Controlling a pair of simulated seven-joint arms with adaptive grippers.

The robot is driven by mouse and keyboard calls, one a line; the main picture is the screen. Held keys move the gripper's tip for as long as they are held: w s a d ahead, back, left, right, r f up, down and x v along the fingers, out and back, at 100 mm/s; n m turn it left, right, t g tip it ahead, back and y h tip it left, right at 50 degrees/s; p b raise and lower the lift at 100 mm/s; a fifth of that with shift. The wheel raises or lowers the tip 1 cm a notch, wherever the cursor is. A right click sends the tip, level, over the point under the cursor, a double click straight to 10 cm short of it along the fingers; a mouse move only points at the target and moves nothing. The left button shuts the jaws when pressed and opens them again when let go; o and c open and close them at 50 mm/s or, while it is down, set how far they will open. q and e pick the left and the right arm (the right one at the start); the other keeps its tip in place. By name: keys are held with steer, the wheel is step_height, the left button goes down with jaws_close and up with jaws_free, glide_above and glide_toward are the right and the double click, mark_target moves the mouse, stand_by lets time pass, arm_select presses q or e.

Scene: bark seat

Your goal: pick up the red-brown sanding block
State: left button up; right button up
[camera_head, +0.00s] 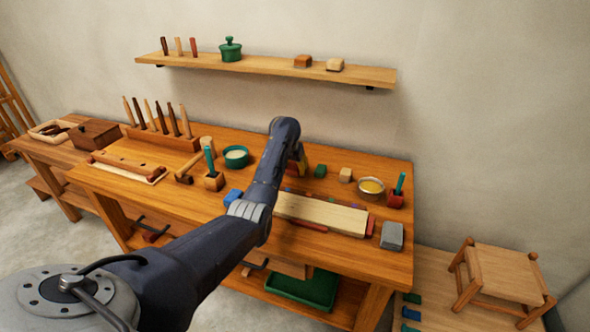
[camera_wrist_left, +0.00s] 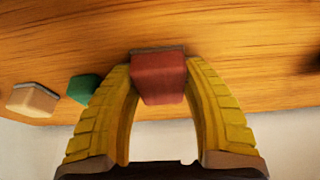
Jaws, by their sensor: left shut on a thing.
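The red-brown sanding block (camera_wrist_left: 158,78) is between the yellow fingers of my left gripper (camera_wrist_left: 160,72) in the left wrist view. Both fingers touch its sides, and a thin grey layer shows along one edge. In the head view my left gripper (camera_head: 302,168) is over the back part of the workbench, mostly behind its own arm. The block is not clearly visible there. I cannot tell whether it still touches the bench top. My right gripper is not in view.
On the workbench (camera_head: 340,258), a green block (camera_head: 320,171) and a pale block (camera_head: 345,175) stand close to the left gripper. A bowl (camera_head: 371,188) and a red holder (camera_head: 396,199) are further right. A pale board (camera_head: 322,214) lies in front. A shelf (camera_head: 270,70) hangs behind.

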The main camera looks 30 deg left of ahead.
mark_target(294, 166)
arm_select(q)
steer(key=shift+c, duration=1.4)
steer(key=shift+r, duration=0.15)
step_height(294, 166, up, 20)
steer(key=o, duration=0.5)
steer(key=shift+c, duration=0.2)
steer(key=c, duration=0.5)
